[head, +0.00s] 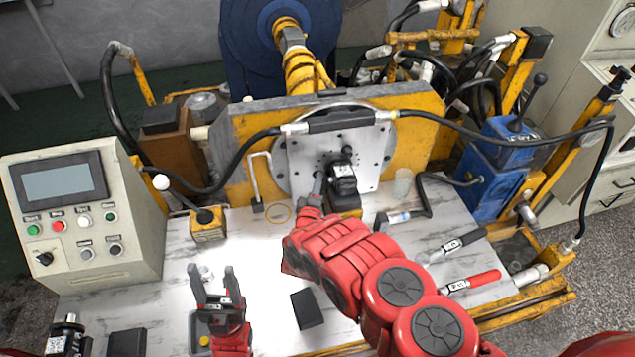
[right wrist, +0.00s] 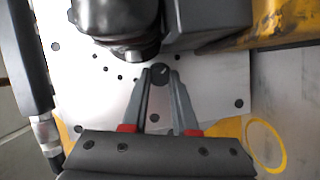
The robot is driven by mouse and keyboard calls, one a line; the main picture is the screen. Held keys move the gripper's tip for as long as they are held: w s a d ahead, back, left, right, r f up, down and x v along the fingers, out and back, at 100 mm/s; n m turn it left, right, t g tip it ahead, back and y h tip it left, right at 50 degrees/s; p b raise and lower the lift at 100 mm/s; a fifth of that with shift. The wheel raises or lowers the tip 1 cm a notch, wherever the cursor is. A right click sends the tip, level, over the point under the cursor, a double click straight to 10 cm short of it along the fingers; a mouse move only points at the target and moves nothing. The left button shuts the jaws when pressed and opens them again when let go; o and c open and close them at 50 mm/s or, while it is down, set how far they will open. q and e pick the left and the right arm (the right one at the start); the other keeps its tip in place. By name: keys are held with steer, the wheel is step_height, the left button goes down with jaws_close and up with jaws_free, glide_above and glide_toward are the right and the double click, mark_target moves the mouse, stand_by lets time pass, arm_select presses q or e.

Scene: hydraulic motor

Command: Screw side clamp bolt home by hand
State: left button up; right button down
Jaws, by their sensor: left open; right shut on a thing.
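The side clamp bolt (right wrist: 160,73) shows in the right wrist view as a dark round head against the grey mounting plate (right wrist: 205,98). My right gripper (right wrist: 160,78) is shut on it, one fingertip on each side. How deep the bolt sits is not clear. The black hydraulic motor (head: 342,180) stands against the plate in the head view, just right of my right gripper (head: 317,188); it also shows in the right wrist view (right wrist: 115,28). In the head view the bolt cannot be made out. My left gripper (head: 217,285) is open and empty above the worktable.
A control box (head: 85,215) stands at the left. A hex key (head: 405,215), a black-handled tool (head: 458,245) and a red-handled tool (head: 470,283) lie on the right of the worktable (head: 265,300). A small black block (head: 307,308) lies between my arms. Black hoses arch beside the plate.

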stand_by(0.4)
steer(key=c, duration=0.7)
jaws_free()
steer(key=shift+p+v, duration=5.65)
steer(key=shift+v, duration=3.1)
